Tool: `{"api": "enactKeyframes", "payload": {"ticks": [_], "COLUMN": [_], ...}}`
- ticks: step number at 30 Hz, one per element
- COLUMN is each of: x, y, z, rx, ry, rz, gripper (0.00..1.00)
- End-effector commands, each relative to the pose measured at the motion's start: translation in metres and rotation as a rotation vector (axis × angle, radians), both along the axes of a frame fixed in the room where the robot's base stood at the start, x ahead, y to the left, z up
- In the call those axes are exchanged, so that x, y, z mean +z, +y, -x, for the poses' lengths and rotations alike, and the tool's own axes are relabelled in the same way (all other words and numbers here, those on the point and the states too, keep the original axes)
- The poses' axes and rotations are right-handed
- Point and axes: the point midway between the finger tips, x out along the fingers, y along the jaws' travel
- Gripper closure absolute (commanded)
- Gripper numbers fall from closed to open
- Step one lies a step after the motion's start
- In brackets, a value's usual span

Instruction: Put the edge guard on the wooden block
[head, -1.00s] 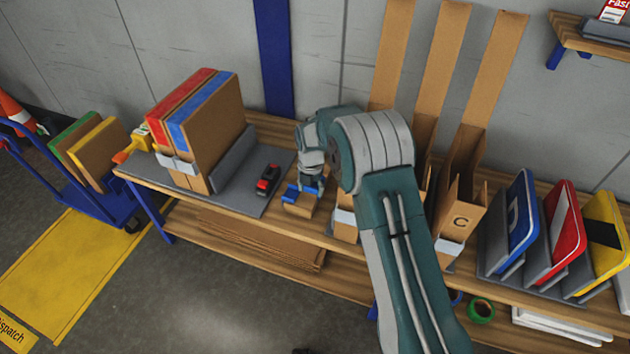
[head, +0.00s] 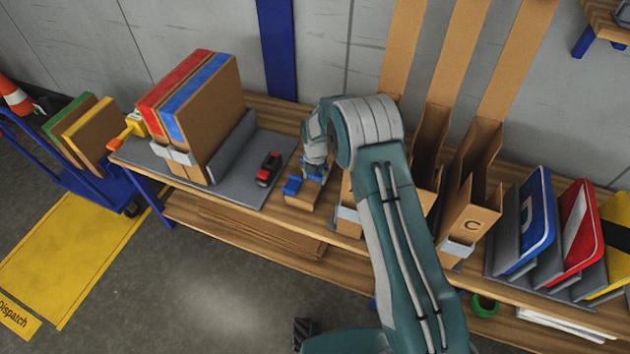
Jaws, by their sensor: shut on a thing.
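The small wooden block (head: 301,199) sits on the bench, right of the grey mat. A blue piece (head: 292,186) is at the block's left end. My gripper (head: 312,172) reaches down from above at the block's far right side. It is shut on another small blue piece, which looks like the edge guard (head: 311,169). The fingers and wrist partly hide this piece. I cannot tell whether it touches the block.
A red and black object (head: 269,168) lies on the grey mat (head: 245,196), near cardboard panels with red and blue edges (head: 205,120). Cardboard holders (head: 470,210) stand close on the right, partly behind my arm.

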Motion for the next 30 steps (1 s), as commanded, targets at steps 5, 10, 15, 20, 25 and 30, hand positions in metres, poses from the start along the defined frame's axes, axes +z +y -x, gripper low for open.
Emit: {"api": "enactKeyframes", "payload": {"ticks": [5,10,15,20,25,30], "x": [-0.025,-0.024,-0.027,-0.032,-0.036,-0.036], "y": [0.000,0.000,0.000,0.000,0.000,0.000], "z": [0.001,0.000,0.000,0.001,0.001,0.000], "rx": [0.000,0.000,0.000,0.000,0.000,0.000], "ry": [0.003,0.000,0.002,0.002,0.002,0.002], "rz": [0.001,0.001,0.002,0.002,0.002,0.002], "gripper": [0.89,0.89,0.89,0.89,0.89,0.08]}}
